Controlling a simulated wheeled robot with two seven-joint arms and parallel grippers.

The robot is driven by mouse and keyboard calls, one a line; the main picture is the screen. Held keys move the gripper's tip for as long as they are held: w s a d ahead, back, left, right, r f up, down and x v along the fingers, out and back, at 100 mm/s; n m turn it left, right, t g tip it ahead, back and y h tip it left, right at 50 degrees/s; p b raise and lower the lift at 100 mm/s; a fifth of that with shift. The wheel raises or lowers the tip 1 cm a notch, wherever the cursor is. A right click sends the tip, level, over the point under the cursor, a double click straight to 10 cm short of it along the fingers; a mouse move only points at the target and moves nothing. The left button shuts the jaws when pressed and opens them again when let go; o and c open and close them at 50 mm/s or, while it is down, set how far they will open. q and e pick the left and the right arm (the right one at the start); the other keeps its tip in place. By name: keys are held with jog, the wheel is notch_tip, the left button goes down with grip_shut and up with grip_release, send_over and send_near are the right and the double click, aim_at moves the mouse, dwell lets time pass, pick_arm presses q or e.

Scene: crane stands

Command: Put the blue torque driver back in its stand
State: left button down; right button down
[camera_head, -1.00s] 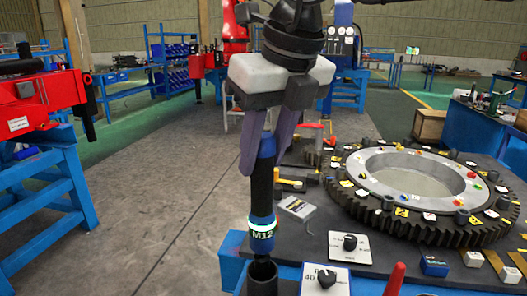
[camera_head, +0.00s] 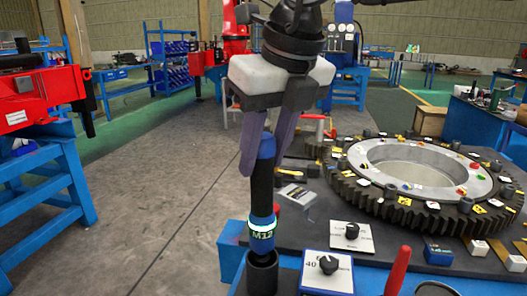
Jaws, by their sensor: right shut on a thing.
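The blue torque driver (camera_head: 262,190) stands upright, with a blue top, a black shaft and a blue lower end with a white-and-green M12 band. My right gripper (camera_head: 262,150) is shut on its blue top. The driver's lower end is at the mouth of a black cup-shaped stand (camera_head: 262,276) at the table's front left edge. The tip is hidden, so I cannot tell how deep it sits. My left gripper is not in view.
A large gear ring (camera_head: 425,180) lies on the dark table to the right. Two dial plates (camera_head: 351,238) (camera_head: 327,271) and a red upright handle (camera_head: 398,272) stand right of the stand. Open floor (camera_head: 160,190) lies to the left.

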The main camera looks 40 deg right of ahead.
aim_at(264, 186)
jog(key=shift+f+b, duration=0.8)
jog(key=shift+f, duration=0.05)
jog(key=shift+f+b, duration=0.65)
jog(key=shift+f, duration=0.05)
jog(key=shift+f+b, duration=0.55)
jog(key=shift+f, duration=0.05)
jog(key=shift+f+b, duration=0.55)
jog(key=shift+f, duration=0.05)
jog(key=c, duration=1.3)
grip_release()
jog(key=shift+o, duration=0.6)
jog(key=shift+f, duration=0.15)
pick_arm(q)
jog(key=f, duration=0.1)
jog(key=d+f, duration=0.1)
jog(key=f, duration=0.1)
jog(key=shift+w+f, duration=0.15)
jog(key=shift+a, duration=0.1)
